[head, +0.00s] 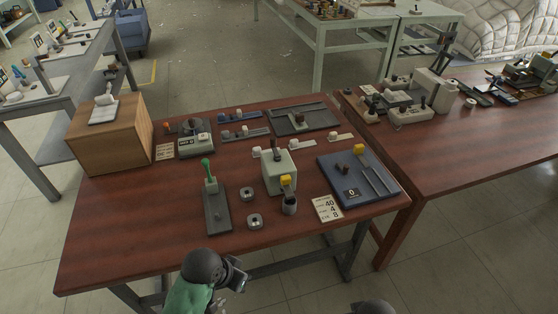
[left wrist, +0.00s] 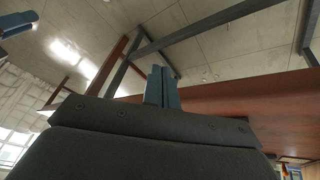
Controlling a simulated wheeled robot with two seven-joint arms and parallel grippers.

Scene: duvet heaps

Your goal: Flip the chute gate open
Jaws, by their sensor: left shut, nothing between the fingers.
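A dark cup (head: 289,204) stands just below that block. This may be the chute; I cannot clearly make out its gate or its state. My left gripper (head: 237,279) is low at the table's front edge, apart from the box. In the left wrist view its two fingers (left wrist: 163,87) are together and empty, with the table's underside behind. Only a dark rounded part of my right arm shows at the bottom; its gripper is out of view.
A green-handled lever on a grey base (head: 216,206) stands left of the box, with two small round parts beside it. A blue board (head: 358,181) lies right, a wooden box (head: 109,134) back left. The table's front left (head: 120,240) is clear.

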